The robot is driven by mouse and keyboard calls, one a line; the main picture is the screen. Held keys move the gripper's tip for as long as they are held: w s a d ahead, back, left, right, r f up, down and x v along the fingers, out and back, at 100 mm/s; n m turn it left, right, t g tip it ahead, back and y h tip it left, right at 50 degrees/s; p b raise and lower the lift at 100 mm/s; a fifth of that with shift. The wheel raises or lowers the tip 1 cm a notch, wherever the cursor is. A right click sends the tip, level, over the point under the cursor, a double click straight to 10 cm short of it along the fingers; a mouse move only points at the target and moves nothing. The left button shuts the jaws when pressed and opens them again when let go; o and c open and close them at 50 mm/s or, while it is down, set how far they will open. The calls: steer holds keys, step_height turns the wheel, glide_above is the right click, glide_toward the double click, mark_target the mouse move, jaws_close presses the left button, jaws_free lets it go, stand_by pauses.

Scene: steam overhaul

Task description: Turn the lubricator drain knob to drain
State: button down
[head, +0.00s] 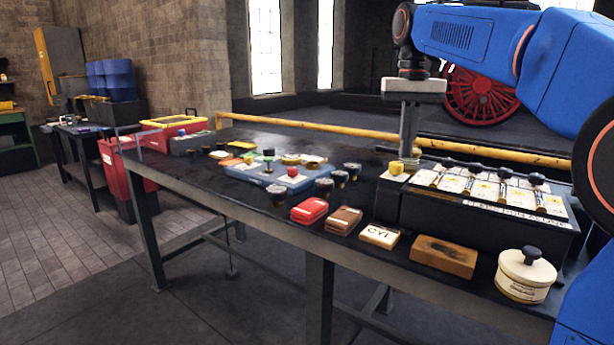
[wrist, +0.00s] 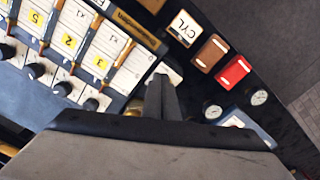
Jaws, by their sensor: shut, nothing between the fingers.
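The lubricator (head: 475,218) is a long black box at the right of the bench, with white panels and dark-capped knobs on top; it fills the left of the wrist view (wrist: 75,45). A small yellow knob (head: 397,168), apparently the drain knob, sits on a white plate at the lubricator's left end. My gripper (head: 407,155) points down just behind and above this knob, its fingers shut and empty. In the wrist view my shut fingers (wrist: 162,90) hide part of the plate, and a bit of yellow (wrist: 134,106) shows beside them. I cannot tell whether they touch the knob.
In front lie a red box (head: 309,211), a brown box (head: 345,220), a CYL box (head: 379,236), a wooden block (head: 443,257) and a cream pot (head: 525,276). Dark round gauges and a blue-grey tray (head: 245,172) stand to the left. A yellow rail (head: 320,129) runs behind.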

steer(key=shift+f, duration=1.7)
steer(key=shift+w+a, duration=0.2)
steer(key=shift+a, duration=0.95)
steer(key=shift+s+a, duration=0.1)
steer(key=shift+s, duration=0.05)
steer(key=shift+s+a, duration=0.1)
steer(key=shift+s, duration=0.1)
step_height(320, 180, up, 6)
stand_by(0.6)
